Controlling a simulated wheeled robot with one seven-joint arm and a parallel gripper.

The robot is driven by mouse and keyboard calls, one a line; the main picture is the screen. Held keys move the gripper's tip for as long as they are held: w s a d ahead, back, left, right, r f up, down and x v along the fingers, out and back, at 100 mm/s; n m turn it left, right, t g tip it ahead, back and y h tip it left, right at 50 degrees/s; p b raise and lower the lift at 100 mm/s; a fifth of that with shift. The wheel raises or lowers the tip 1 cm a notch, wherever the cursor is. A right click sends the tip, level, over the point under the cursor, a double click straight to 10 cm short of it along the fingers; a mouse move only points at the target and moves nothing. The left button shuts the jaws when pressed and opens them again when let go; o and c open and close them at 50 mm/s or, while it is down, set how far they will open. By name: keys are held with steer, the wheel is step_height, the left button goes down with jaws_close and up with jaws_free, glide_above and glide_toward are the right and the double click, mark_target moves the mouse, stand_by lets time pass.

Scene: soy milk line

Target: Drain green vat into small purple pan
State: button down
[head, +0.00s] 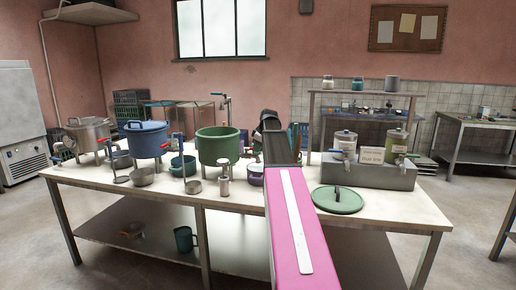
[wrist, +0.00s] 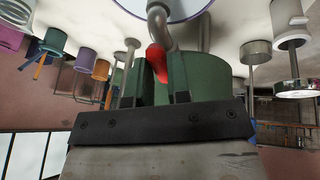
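The green vat (head: 219,147) stands on the worktable, with its lid (head: 339,200) lying on the table to the right. It also fills the middle of the wrist view (wrist: 208,78), which is upside down. A bent steel spout (wrist: 158,15) with a red valve handle (wrist: 156,58) sticks out from it. The small purple pan (head: 256,179) is in front of the vat, partly behind my arm; its rim (wrist: 206,8) shows under the spout. My gripper (wrist: 161,72) has its two fingers close together around the red handle. The head view hides the fingertips.
A blue vat (head: 147,140) and a steel pot (head: 88,133) stand to the left. Ladles, bowls and a steel shaker (head: 224,187) crowd the table front. A grey stand (head: 367,173) with labelled canisters is at the right. The table's right front corner is clear.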

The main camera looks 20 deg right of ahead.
steer(key=shift+s+a, duration=0.1)
steer(key=shift+s, duration=0.05)
steer(key=a+m+g+h, duration=0.1)
steer(key=a+m+h, duration=0.4)
steer(key=m, duration=0.9)
steer(key=shift+s+a+m+g+h, duration=0.3)
steer(key=shift+a+h, duration=0.1)
steer(key=shift+a, duration=0.95)
steer(key=c, duration=1.1)
jaws_free()
steer(key=v, duration=1)
steer(key=shift+s+a+r, duration=0.15)
steer(key=shift+r, duration=0.2)
